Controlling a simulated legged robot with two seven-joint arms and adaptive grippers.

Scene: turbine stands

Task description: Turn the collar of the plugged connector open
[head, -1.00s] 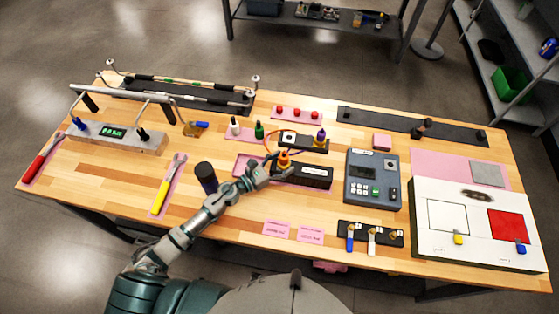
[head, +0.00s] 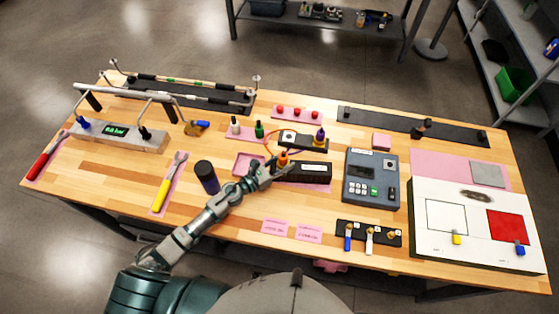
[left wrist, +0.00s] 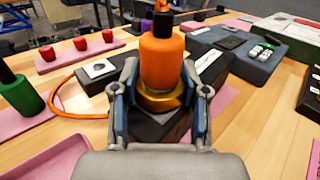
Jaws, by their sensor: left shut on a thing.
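The orange connector (head: 283,159) stands upright on a black block (head: 312,172) near the middle of the bench. In the left wrist view the connector (left wrist: 162,55) has a brass-coloured collar (left wrist: 158,101) at its base, with an orange cable (left wrist: 66,95) nearby. My left gripper (head: 278,168) reaches it from the lower left. In the left wrist view its fingers (left wrist: 160,98) stand on either side of the collar, shut on it. The finger contact is partly hidden. My right gripper is not in view.
A second black block (head: 303,141) with a purple-topped connector (head: 320,137) stands just behind. A dark cylinder (head: 207,177) stands left of my forearm. A grey keypad device (head: 372,180) is to the right.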

